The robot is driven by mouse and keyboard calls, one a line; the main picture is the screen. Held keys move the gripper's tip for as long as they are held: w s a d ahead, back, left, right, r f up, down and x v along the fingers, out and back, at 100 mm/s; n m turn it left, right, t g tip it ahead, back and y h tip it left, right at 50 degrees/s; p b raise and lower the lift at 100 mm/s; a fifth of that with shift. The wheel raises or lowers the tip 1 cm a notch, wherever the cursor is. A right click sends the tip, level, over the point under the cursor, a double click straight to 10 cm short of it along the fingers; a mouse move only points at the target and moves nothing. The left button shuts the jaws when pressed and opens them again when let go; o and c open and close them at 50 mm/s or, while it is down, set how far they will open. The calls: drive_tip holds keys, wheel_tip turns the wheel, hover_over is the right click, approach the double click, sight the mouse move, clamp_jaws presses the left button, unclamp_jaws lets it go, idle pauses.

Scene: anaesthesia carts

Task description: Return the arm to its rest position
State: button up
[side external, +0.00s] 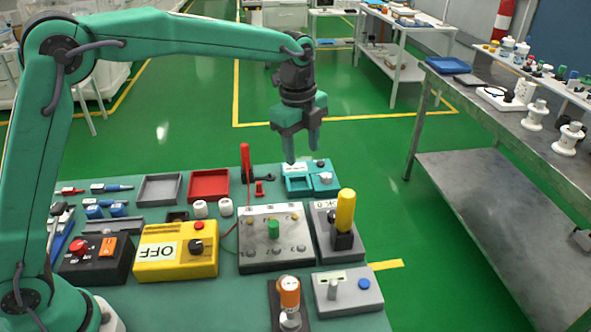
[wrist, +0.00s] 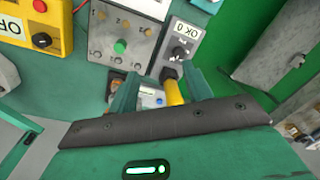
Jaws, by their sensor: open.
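My teal arm reaches from the left across the upper part of the side view. In the wrist view the gripper (wrist: 161,76) also shows spread fingers. A yellow handle (wrist: 174,91) appears between them there, but in the side view this yellow handle (side external: 345,211) stands upright below and apart from the gripper.
On the table are a yellow OFF box (side external: 163,264), a grey panel with a green knob (side external: 274,229), an orange-topped knob (side external: 289,291), a red tray (side external: 209,184) and a teal box (side external: 298,184). A metal bench (side external: 500,190) stands right. Green floor lies open between.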

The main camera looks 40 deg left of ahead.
drive_tip(key=s+a+r+n+t, duration=0.1)
drive_tip(key=s+a+r+n, duration=0.35)
drive_tip(key=s, duration=0.25)
drive_tip(key=s+a+r+n+t, duration=0.1)
drive_tip(key=s+a+r+n, duration=0.2)
drive_tip(key=s+a+n, duration=0.25)
drive_tip(key=s+a+f+n+t, duration=0.1)
drive_tip(key=s+a+f+n, duration=0.1)
drive_tip(key=s+n, duration=0.3)
drive_tip(key=s+a+f+n+t, duration=0.1)
drive_tip(key=s+n, duration=0.4)
drive_tip(key=s, duration=0.5)
drive_tip(key=shift+s+a+f+t, duration=0.35)
drive_tip(key=shift+a+f, duration=0.1)
drive_tip(key=shift+a, duration=0.15)
